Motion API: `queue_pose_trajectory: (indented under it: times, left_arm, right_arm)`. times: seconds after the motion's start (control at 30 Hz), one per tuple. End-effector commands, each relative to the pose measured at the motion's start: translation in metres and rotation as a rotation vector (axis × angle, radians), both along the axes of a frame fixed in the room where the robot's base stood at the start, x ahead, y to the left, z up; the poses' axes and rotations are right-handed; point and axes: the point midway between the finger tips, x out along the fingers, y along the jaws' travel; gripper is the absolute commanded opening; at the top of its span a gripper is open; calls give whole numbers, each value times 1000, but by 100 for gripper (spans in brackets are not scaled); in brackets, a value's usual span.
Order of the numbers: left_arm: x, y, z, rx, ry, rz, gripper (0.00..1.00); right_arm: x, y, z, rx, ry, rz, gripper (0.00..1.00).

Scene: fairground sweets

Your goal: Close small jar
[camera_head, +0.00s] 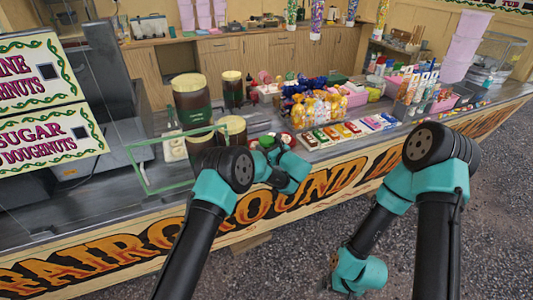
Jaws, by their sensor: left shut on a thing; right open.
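Several dark jars with pale tops stand on the counter: a large jar (192,108), a narrower jar (232,92), a shorter jar (233,130) and one at the front (197,148). I cannot tell which is the small jar, or whether its lid is on. My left gripper (268,148) is at the counter's front edge, right of the jars. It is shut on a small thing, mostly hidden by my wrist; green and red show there. My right gripper (334,264) hangs low in front of the stall, open, mostly hidden behind its wrist.
Bagged sweets (315,106) and a row of coloured packets (345,130) lie right of my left gripper. The gravel ground below the counter is clear.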

Motion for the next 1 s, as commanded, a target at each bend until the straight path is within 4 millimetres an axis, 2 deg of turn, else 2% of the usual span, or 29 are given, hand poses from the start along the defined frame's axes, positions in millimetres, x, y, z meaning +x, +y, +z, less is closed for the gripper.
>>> queue_pose_trajectory:
  times: [0.03,0.1,0.47,0.57,0.77,1.0]
  left_arm:
    - [0,0,0,0,0,0,34]
    - [0,0,0,0,0,0,27]
    - [0,0,5,0,-3,0,27]
    - [0,0,13,-1,-3,0,27]
    - [0,0,40,0,-4,-1,27]
    - [-34,0,40,1,1,-2,27]
  right_arm:
    - [0,0,0,0,0,0,100]
    - [0,0,0,0,0,0,100]
    - [0,0,0,0,0,0,100]
    - [0,0,0,0,0,0,100]
    - [0,0,0,0,0,0,100]
    - [0,0,0,0,0,0,100]
